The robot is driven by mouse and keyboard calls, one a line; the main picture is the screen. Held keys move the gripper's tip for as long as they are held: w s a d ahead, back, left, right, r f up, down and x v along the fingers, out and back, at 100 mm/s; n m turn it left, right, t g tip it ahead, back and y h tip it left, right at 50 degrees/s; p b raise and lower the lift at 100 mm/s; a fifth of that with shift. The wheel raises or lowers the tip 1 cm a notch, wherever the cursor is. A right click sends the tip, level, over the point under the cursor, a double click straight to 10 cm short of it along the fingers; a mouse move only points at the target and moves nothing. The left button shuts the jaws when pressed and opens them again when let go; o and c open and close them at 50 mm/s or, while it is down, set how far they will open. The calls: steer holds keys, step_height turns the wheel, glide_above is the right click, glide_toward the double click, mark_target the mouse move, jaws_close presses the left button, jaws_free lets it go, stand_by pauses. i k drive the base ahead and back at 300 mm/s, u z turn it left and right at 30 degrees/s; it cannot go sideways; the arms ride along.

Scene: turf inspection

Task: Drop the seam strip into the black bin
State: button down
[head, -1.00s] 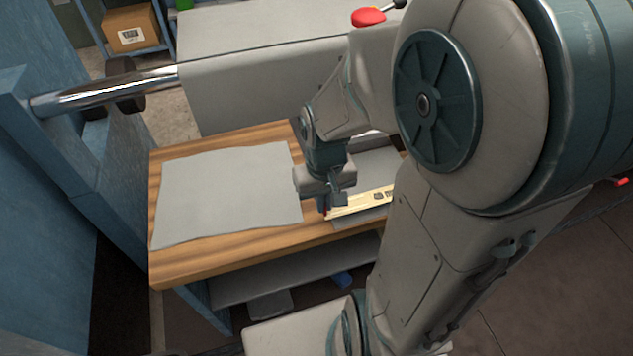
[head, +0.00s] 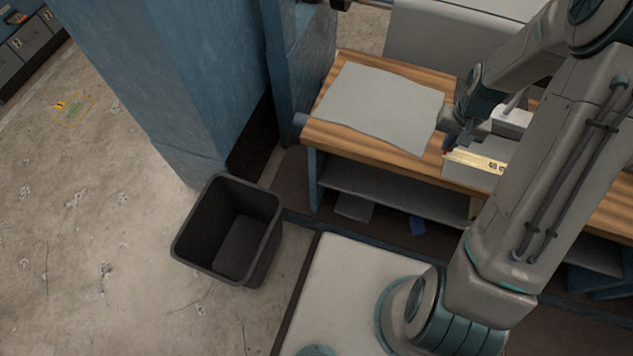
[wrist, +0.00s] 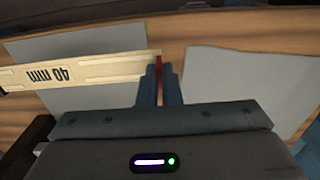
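The seam strip (head: 476,160) is a pale cream strip marked "40 mm", with a red part at one end. It is over the right-hand grey sheet on the wooden bench; whether it touches the sheet I cannot tell. In the wrist view the strip (wrist: 80,71) runs left from the fingertips. My gripper (head: 451,146) is over the bench; in the wrist view its fingers (wrist: 160,72) are close together around the red end. The black bin (head: 236,226) stands open and looks empty on the floor, left of the bench and well away from my gripper.
The bench (head: 394,148) carries a grey sheet (head: 382,104) on its left. A blue pillar (head: 175,85) rises behind the bin. Open concrete floor lies left of the bin. A shelf (head: 390,195) runs under the bench top.

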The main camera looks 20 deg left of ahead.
mark_target(251, 243)
steer(key=u, duration=3.6)
steer(key=k, duration=1.05)
steer(key=z, duration=0.9)
steer(key=i, duration=0.6)
